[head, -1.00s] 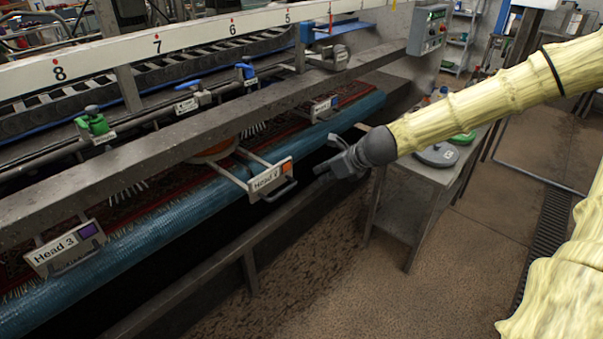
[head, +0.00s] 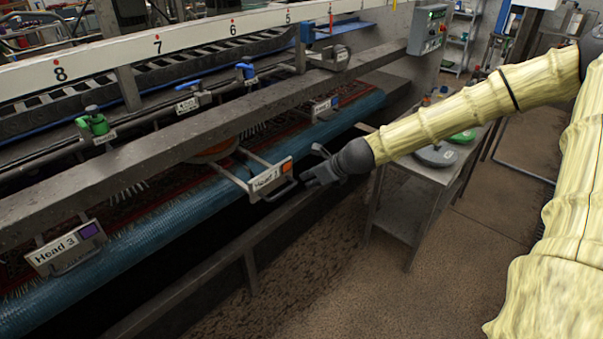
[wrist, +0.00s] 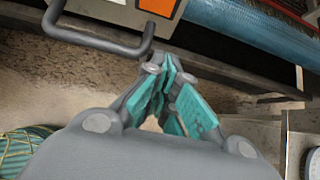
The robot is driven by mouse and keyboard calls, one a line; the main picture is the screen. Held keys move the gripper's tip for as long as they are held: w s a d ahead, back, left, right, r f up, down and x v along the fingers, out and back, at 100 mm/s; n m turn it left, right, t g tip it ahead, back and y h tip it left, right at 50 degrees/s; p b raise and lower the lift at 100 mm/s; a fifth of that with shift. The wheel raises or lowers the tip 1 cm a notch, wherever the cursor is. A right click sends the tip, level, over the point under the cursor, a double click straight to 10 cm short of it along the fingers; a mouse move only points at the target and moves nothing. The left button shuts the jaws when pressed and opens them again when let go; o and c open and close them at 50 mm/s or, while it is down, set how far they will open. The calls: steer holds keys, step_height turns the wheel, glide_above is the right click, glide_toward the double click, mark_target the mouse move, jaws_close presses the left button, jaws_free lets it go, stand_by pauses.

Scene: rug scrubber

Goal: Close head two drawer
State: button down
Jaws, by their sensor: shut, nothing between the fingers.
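The head two drawer (head: 268,179) has a white front plate with an orange square and a grey bar handle below. It stands pulled out from the machine on two rails, past the blue roller. My gripper (head: 308,180) is just right of the drawer front in the head view, with its fingers pointing at the handle end. In the wrist view the handle (wrist: 95,40) and part of the orange square show at the top left. My gripper (wrist: 167,72) is shut there with teal pads together and nothing between them. The fingertips look close to the handle; I cannot tell whether they touch.
The Head 3 drawer (head: 65,249) is at the left and another drawer (head: 325,108) is farther right, both near the blue roller (head: 150,240). The brown floor in front is open.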

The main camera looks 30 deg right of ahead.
steer(key=w, duration=0.2)
steer(key=w+a+p, duration=0.1)
steer(key=shift+w+a, duration=0.2)
steer(key=shift+w, duration=0.15)
stand_by(0.3)
